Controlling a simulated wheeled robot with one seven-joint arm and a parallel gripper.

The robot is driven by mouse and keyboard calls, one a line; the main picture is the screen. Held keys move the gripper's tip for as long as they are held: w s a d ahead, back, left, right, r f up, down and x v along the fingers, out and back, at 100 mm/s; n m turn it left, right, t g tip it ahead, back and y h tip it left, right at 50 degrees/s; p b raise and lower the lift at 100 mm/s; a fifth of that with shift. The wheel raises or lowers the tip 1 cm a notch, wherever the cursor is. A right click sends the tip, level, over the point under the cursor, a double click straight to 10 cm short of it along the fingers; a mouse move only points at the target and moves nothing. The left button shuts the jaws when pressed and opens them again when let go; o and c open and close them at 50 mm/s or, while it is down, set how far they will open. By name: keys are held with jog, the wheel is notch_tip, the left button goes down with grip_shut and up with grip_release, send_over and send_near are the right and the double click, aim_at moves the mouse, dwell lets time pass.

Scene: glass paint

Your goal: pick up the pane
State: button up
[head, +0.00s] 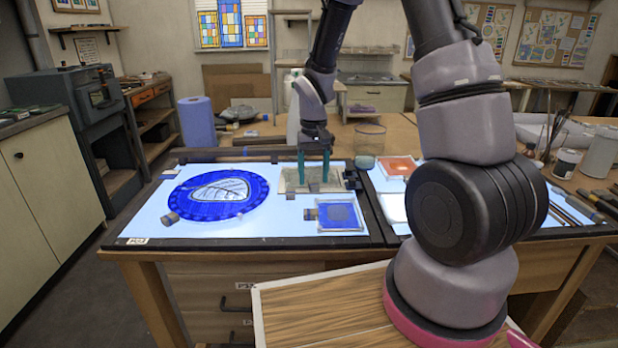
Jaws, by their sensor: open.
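Several pane-like pieces lie on the lit table, and I cannot tell which one the task names. A round blue pane (245,208) with a pale leaf shape lies flat at the left. A small square blue pane (340,216) lies flat near the front edge. An orange pane (399,166) lies on the right part. My gripper (314,181) points down at the back middle of the table, its two teal fingers apart. The fingertips are at a small greyish-beige piece (290,183); I cannot tell whether they touch it. The round and square panes are apart from the gripper.
The light table (140,226) has bare lit surface at the left and front. A glass jar (370,140) and a blue paper roll (197,122) stand behind it. A small block sits at the round pane's lower left edge. Cans and tools crowd the right.

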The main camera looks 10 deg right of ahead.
jog(key=shift+f, duration=0.85)
grip_shut()
notch_tip(320, 180, up, 10)
jog(key=f, duration=0.1)
jog(key=shift+m, duration=0.9)
jog(key=shift+d+f, duration=0.15)
jog(key=shift+f, duration=1.8)
jog(key=shift+d+f, duration=0.1)
jog(key=shift+f, duration=1.85)
